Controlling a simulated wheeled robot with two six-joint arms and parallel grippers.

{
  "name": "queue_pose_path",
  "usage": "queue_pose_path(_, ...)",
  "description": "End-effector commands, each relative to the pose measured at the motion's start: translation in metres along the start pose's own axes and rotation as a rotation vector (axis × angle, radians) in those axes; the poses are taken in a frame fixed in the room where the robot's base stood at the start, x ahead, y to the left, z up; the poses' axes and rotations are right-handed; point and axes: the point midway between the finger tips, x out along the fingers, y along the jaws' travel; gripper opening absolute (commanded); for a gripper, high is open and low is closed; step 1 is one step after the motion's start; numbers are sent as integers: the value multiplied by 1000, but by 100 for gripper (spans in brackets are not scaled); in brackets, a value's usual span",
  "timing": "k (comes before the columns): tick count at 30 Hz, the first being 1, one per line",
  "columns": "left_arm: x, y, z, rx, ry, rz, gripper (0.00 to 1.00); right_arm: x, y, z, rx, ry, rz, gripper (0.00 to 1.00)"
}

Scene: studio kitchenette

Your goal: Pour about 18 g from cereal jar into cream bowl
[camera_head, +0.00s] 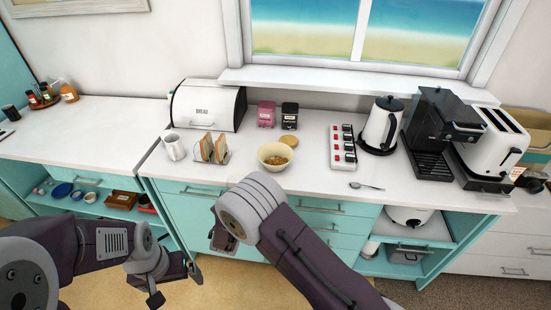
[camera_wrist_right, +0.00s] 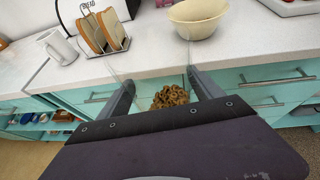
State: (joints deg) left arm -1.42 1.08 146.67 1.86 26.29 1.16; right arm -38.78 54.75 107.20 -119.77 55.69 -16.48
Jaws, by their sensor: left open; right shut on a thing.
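My right gripper (camera_wrist_right: 160,84) is shut on the clear cereal jar (camera_wrist_right: 150,82), which has brown cereal rings (camera_wrist_right: 170,97) low inside. The jar is in front of the counter edge, apart from the bowl. In the head view my right arm hides most of the jar and the gripper's fingers. My left gripper (camera_head: 176,286) is open and empty, low in front of the cabinets.
A toast rack (camera_head: 213,150) and a white mug (camera_head: 173,147) stand left of the bowl. A round tan lid (camera_head: 289,140) lies behind it. A power strip (camera_head: 343,147), a spoon (camera_head: 366,186) and a kettle (camera_head: 381,126) are to its right. The counter front before the bowl is clear.

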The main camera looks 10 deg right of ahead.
Motion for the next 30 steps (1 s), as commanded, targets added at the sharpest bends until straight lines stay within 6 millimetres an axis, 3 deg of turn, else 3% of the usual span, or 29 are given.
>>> queue_pose_path(1,14,0,2,0,0,0,97,17,10,16,1,-13,19,16)
queue_pose_path(5,33,-1,4,0,0,0,97,47,23,70,-25,-25,48,16)
queue_pose_path(9,53,-1,6,0,0,0,97,71,14,121,-25,-32,42,16)
queue_pose_path(12,64,-1,7,0,0,0,97,84,-1,143,-13,-32,22,16)
queue_pose_path(18,69,-1,7,0,0,0,97,92,-20,153,-4,-27,-10,16)
queue_pose_path(30,60,-1,6,0,0,0,97,89,-20,156,8,-14,-3,16)
